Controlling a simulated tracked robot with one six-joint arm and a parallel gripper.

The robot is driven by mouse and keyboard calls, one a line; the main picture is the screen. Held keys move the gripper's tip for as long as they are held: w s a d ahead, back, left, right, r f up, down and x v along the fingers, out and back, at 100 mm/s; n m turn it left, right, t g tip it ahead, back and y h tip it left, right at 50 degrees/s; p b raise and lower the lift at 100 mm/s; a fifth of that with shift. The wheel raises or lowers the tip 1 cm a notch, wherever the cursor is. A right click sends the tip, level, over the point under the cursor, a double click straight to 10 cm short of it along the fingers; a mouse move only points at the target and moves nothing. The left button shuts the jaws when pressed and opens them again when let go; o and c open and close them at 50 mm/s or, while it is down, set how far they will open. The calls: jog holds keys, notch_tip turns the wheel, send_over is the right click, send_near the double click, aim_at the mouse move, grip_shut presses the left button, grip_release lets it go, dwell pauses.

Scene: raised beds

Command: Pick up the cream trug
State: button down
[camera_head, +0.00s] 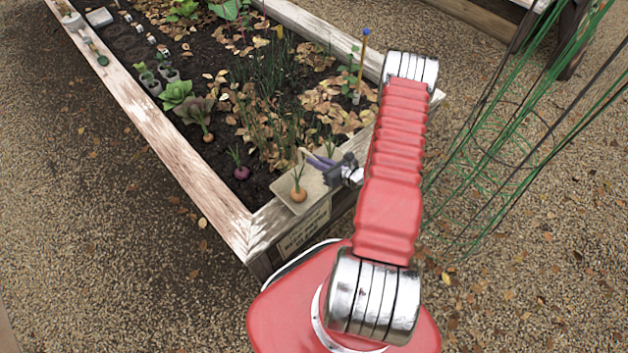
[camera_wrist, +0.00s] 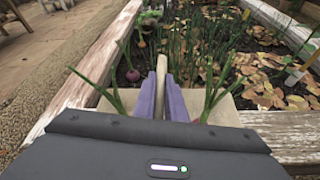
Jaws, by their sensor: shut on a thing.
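The cream trug (camera_head: 316,188) is at the near corner of the raised bed in the head view. An orange-brown onion-like bulb (camera_head: 298,195) with green leaves sits in it. My gripper (camera_head: 320,160) has its purple fingers shut on the trug's handle. In the wrist view the pale handle (camera_wrist: 161,82) stands between my fingers, with the trug's body (camera_wrist: 226,112) below them and green stalks on both sides. The trug's lower part is hidden in the wrist view. I cannot tell whether it touches the wooden rim.
The bed's wooden rim (camera_head: 180,150) runs along the left. A purple bulb (camera_head: 241,173) and another orange bulb (camera_head: 208,137) are in the soil nearby. Green wire plant supports (camera_head: 500,130) stand at right. Gravel around the bed is mostly clear.

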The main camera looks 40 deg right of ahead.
jog(key=shift+r, duration=0.15)
dwell(0.7)
jog(key=shift+r, duration=4.9)
